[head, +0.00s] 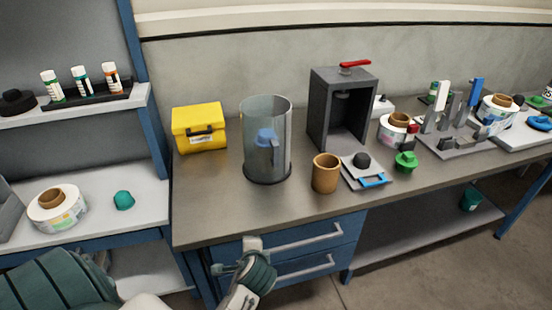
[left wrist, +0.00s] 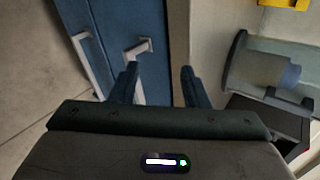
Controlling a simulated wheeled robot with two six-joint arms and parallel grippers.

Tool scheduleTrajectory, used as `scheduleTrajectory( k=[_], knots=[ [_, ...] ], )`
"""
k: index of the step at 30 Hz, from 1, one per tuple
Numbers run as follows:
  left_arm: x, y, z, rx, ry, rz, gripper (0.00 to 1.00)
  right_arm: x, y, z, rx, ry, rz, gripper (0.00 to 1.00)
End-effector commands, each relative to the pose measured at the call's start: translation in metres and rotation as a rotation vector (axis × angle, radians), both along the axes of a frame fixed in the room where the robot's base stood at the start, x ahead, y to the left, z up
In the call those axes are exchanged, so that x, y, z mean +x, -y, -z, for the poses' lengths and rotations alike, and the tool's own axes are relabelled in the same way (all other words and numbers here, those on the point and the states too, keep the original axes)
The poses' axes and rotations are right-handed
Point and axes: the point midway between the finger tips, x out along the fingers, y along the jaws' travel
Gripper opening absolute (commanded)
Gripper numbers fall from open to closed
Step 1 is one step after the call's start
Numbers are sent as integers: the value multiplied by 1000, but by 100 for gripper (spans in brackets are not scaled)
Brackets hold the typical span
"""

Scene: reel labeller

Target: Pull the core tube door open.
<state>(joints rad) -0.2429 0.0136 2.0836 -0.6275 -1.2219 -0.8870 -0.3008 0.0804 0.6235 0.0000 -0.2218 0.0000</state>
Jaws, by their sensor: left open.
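A clear cylinder (head: 253,150) with a dark base stands upright on the workbench, and a blue knob-like part (head: 266,138) shows in it. It also shows in the left wrist view (left wrist: 262,68), lying sideways in the picture. I cannot tell for sure whether this cylinder carries the core tube door, or whether a door stands ajar. My left gripper (head: 228,262) is low in front of the bench, by the blue drawers, below and apart from the cylinder. In the left wrist view its fingers (left wrist: 160,76) are spread and empty. My right gripper is out of view.
Drawers with grey handles (head: 305,237) are under the bench. A yellow case (head: 199,131) is left of the cylinder. A brown tube (head: 325,177) and a grey box with a red lever (head: 354,64) are to its right. Bare bench lies in front of the cylinder.

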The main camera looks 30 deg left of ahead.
Motion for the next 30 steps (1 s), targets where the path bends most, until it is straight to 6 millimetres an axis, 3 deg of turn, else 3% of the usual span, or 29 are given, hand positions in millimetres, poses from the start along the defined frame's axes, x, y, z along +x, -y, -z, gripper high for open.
scheduleTrajectory(
  k=[9,15,22,30],
  knots=[
    [120,-10,-88,833,-308,327,42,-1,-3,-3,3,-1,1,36],
    [166,2,-135,1208,-535,417,42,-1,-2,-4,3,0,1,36],
    [185,1,-152,1333,-624,439,42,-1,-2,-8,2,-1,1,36],
    [215,-36,-154,1331,-626,437,42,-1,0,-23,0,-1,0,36]
  ],
)
